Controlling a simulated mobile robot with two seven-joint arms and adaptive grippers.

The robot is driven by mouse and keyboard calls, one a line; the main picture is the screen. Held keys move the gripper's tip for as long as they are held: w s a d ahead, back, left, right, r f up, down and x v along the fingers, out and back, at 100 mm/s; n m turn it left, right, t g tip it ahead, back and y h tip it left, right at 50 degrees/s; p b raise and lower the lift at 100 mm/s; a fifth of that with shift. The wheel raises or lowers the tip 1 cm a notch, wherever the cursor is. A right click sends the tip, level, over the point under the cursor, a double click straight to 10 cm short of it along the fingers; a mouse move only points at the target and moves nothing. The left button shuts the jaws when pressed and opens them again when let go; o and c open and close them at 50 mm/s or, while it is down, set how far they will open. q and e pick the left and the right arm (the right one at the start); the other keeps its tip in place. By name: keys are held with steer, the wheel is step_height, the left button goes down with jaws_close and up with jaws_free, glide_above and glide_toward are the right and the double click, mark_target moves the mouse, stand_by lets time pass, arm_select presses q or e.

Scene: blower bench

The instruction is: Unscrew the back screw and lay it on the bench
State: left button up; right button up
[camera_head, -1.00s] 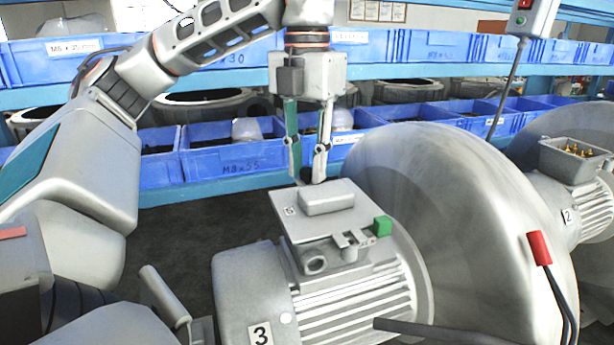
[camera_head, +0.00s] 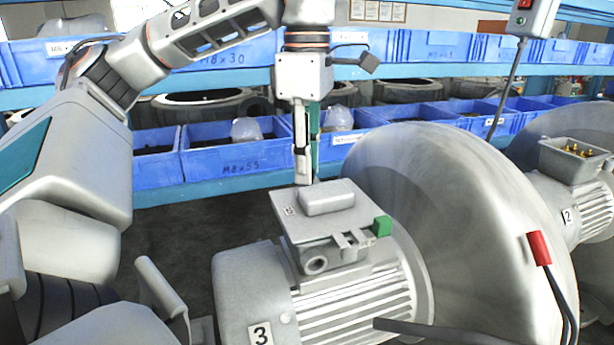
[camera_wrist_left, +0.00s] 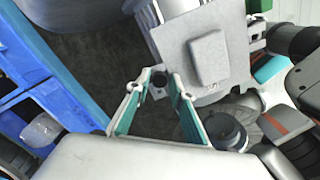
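The motor marked 3 (camera_head: 345,300) carries a grey terminal box with a flat cover (camera_head: 340,222), which has a raised block on it. The cover also shows in the left wrist view (camera_wrist_left: 177,45). My left gripper (camera_head: 308,180) points down at the cover's back edge. In the left wrist view its fingertips (camera_wrist_left: 160,76) close in from both sides on a small dark round piece, the back screw (camera_wrist_left: 158,80). The tips seem to touch it; the screw is mostly hidden in the head view.
A large round blower housing (camera_head: 460,220) stands right of the motor. A green block (camera_head: 382,226) sits at the cover's right. Blue bins (camera_head: 230,150) line the shelves behind. A red-tipped cable (camera_head: 540,248) hangs at the right. Dark floor shows left of the motor.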

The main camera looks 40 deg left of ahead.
arm_select(q)
steer(key=m, duration=1.1)
jaws_close()
steer(key=n, duration=0.6)
steer(key=shift+n, duration=0.4)
steer(key=n, duration=1.2)
steer(key=shift+n, duration=0.3)
steer(key=n, duration=0.6)
